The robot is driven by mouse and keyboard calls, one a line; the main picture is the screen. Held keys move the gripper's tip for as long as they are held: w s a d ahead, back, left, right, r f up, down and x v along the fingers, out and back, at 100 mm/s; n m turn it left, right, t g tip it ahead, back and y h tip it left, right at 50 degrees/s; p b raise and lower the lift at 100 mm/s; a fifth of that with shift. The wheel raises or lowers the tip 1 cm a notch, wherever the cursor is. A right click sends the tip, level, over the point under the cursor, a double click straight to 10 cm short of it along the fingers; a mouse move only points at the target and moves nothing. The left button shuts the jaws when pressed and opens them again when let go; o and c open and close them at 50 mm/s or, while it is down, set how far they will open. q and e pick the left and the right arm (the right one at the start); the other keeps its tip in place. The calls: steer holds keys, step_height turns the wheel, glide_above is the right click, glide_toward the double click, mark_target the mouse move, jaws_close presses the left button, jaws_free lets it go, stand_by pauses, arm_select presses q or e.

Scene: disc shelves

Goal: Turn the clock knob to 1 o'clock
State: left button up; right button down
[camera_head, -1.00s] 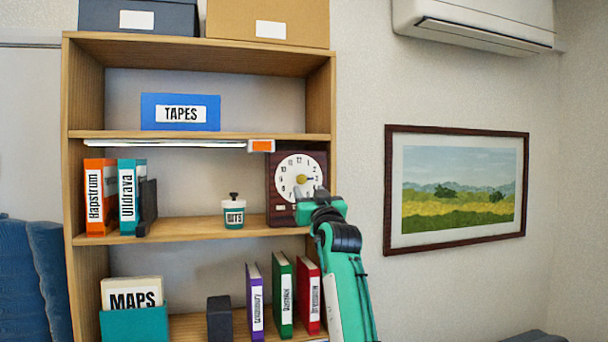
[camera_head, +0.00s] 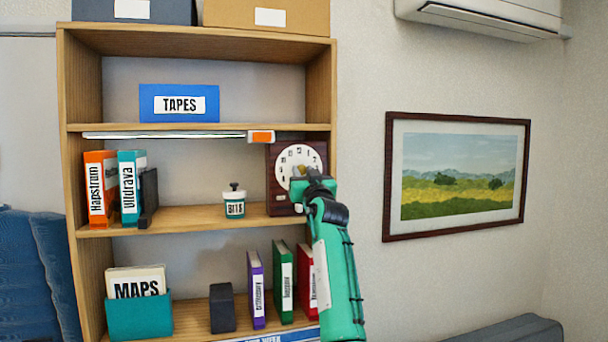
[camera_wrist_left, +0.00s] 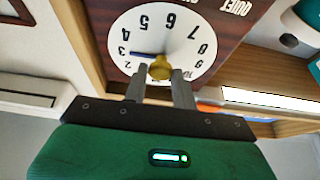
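The clock has a dark brown case (camera_head: 282,205) and a white dial (camera_head: 290,155); it stands at the right end of the middle shelf. In the left wrist view the dial (camera_wrist_left: 198,45) appears upside down. Its yellow knob (camera_wrist_left: 160,68) sits at the centre, and a dark blue pointer (camera_wrist_left: 142,54) points at about the 3. My left gripper (camera_head: 302,172) is in front of the dial and hides its lower right part in the head view. In the wrist view its fingers (camera_wrist_left: 159,75) are apart, one on each side of the knob, with gaps visible. My right gripper is not in view.
The shelf wall (camera_head: 321,95) is close to the clock's right side. An orange-ended strip (camera_head: 262,137) runs under the board above the clock. A small jar (camera_head: 234,201) stands left of the clock, with free shelf between. Upright books (camera_head: 283,280) stand below.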

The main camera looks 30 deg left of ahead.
arm_select(q)
steer(key=shift+f+n+b, duration=0.2)
steer(key=shift+n+b, duration=0.1)
steer(key=shift+b, duration=0.4)
steer(key=n+g+y+b, duration=0.1)
steer(key=n+b, duration=0.2)
steer(key=b, duration=0.2)
steer(key=shift+f+n+g, duration=0.1)
steer(key=shift+n+g, duration=0.2)
steer(key=shift+w+n+g+y+b, duration=0.1)
steer(key=shift+n+g+y+b, duration=0.3)
steer(key=shift+n+b, duration=0.5)
steer(key=shift+d+r+n+g, duration=0.1)
steer(key=shift+r+n+g, duration=0.1)
steer(key=shift+n+g, duration=0.45)
steer(key=n+g, duration=0.1)
steer(key=n, duration=0.1)
steer(key=shift+r+n, duration=0.1)
steer(key=shift+n, duration=0.25)
steer(key=shift+w+d+r+n+g+p, duration=0.1)
steer(key=shift+n+g+p, duration=0.5)
steer(key=shift+n, duration=0.95)
steer(key=shift+n+g+p, duration=0.35)
steer(key=shift+n+g, duration=0.3)
steer(key=shift+n, duration=0.9)
steer(key=o, duration=1)
steer(key=shift+c, duration=0.2)
